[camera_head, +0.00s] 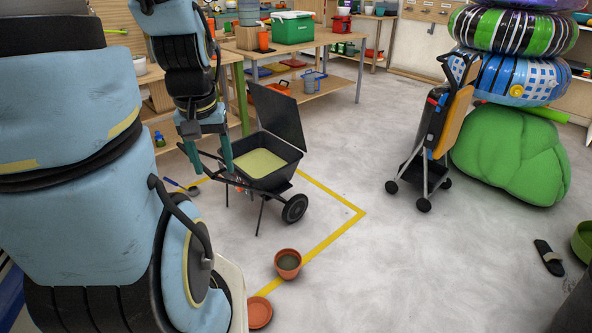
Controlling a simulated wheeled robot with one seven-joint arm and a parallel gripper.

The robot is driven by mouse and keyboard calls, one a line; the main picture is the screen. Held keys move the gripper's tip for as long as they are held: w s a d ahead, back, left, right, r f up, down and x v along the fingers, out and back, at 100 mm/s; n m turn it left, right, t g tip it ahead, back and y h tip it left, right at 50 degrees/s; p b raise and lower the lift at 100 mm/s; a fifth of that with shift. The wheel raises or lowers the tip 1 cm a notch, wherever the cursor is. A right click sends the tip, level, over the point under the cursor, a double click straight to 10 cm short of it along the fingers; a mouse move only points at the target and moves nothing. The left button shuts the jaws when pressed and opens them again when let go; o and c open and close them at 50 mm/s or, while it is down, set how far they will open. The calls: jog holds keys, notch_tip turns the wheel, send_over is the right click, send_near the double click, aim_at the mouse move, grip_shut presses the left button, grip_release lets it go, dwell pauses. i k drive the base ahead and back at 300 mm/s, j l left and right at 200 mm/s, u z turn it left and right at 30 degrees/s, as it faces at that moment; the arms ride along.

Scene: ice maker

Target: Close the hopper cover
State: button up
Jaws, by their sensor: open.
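The black hopper (284,177) stands on a wheeled cart frame on the floor, with yellowish-green material inside. Its flat dark hopper cover (281,119) stands raised, nearly upright, at the far right rim of the hopper. My gripper (212,165) points down with its two teal fingers apart, and nothing shows between them. In the picture it is at the hopper's left side, with the right finger overlapping the left rim. I cannot tell whether it touches the rim. The cover is to the right of my gripper and apart from it.
A wooden workbench (290,93) with a green cooler (292,28) stands behind the hopper. A terracotta pot (288,263) is on the floor in front, near yellow tape lines. A black-and-orange wheeled cart (433,130) stands right. Open floor lies between.

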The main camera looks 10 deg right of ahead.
aim_at(279, 113)
jog(key=z, duration=0.45)
jog(key=u, duration=0.95)
jog(key=i+u, duration=0.2)
jog(key=u, duration=0.15)
jog(key=i+j+u, duration=0.1)
jog(key=u, duration=0.2)
jog(key=i+l, duration=0.1)
jog(key=i, duration=1.25)
jog(key=i+l, duration=0.15)
jog(key=i, duration=1.2)
jog(key=l+z, duration=0.1)
jog(key=z, duration=0.3)
jog(key=i+z, duration=0.1)
jog(key=z, duration=0.3)
jog(key=l+z, duration=0.1)
jog(key=z, duration=0.3)
jog(key=i+z, duration=0.1)
jog(key=z, duration=0.35)
